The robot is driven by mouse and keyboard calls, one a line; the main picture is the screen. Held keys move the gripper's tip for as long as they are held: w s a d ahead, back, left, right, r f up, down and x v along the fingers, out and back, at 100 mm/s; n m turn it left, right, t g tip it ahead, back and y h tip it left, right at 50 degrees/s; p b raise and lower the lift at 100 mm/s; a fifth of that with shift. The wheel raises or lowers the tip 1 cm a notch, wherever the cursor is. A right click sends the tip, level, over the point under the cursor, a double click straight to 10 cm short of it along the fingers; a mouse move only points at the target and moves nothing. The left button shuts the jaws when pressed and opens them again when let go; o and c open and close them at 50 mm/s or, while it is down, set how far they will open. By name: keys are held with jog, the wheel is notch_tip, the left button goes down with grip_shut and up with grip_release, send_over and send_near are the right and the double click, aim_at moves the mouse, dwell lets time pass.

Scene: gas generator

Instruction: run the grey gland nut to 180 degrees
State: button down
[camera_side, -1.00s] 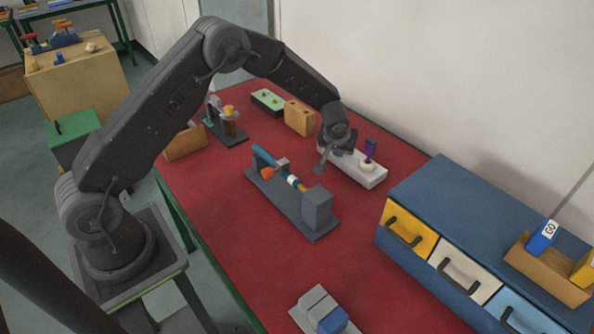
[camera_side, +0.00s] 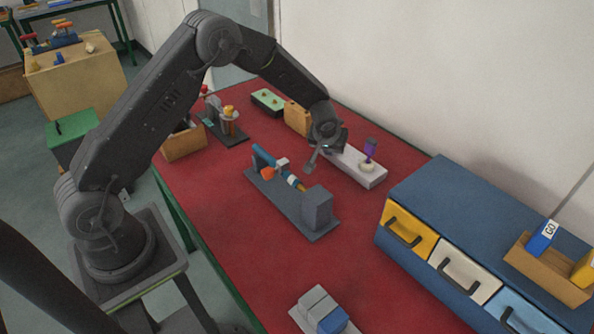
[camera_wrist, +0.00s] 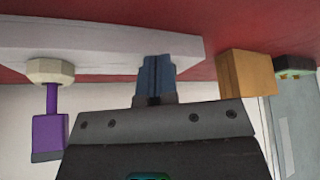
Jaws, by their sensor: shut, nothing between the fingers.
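A pale block (camera_side: 371,178) lies along the back of the red table. A purple-handled stem (camera_side: 370,149) stands on it, with a cream, faceted nut (camera_wrist: 50,71) around its base. This nut looks more cream than grey, and I cannot make out another gland nut. In the wrist view the purple handle (camera_wrist: 50,133) points down the picture. My gripper (camera_side: 311,168) is shut and empty near the block's left end in the side view. In the wrist view its fingers (camera_wrist: 157,66) overlap the block's edge, well right of the nut; I cannot tell whether they touch the block.
A grey fixture (camera_side: 317,212) with a blue rod stands on the table in front of my gripper. A wooden block (camera_wrist: 247,75) and a green-topped box (camera_side: 267,101) stand beyond the pale block's end. A blue drawer cabinet (camera_side: 450,205) is at right.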

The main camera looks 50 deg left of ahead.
jog(key=shift+a, duration=0.3)
jog(key=shift+s+a, duration=0.1)
jog(key=shift+a, duration=0.15)
jog(key=shift+a, duration=0.1)
jog(key=shift+s, duration=0.1)
jog(key=shift+s, duration=0.25)
notch_tip(320, 180, up, 6)
dwell(0.7)
